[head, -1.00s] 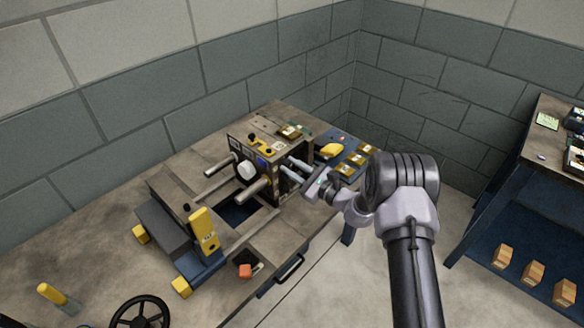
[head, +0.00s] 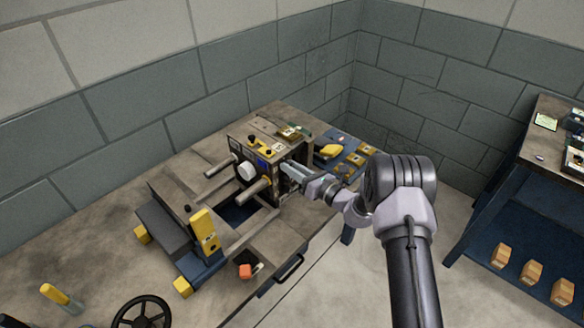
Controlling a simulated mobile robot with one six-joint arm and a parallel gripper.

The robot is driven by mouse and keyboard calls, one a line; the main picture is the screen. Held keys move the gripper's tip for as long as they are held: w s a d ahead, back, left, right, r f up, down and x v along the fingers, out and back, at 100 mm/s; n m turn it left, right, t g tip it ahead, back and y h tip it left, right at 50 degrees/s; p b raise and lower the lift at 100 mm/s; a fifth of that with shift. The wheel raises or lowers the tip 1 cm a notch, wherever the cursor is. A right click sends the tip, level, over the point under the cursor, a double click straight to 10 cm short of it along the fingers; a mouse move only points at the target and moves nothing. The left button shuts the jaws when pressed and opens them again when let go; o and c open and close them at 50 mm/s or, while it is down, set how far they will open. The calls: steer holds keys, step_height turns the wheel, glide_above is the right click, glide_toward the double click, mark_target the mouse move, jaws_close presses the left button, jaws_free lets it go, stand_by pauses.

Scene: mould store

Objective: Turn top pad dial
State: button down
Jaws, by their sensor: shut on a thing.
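The mould block (head: 272,176) stands on the workbench, with a white round disc (head: 246,171) and rods on its front face. My gripper (head: 287,174) reaches in from the right, its fingers close together against the block's right side. It is shut on a small part there, which I take for the pad dial. The fingers hide this part, so its setting cannot be read.
A blue mat (head: 347,147) with a yellow item (head: 331,151) and several brass pieces lies behind my wrist. A shelf (head: 535,150) stands far right.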

steer(key=shift+m, duration=0.3)
steer(key=c, duration=1.2)
jaws_free()
steer(key=shift+s, duration=0.1)
steer(key=p+v, duration=0.3)
steer(key=v, duration=1.4)
steer(key=shift+s+d, duration=0.1)
steer(key=shift+d, duration=0.05)
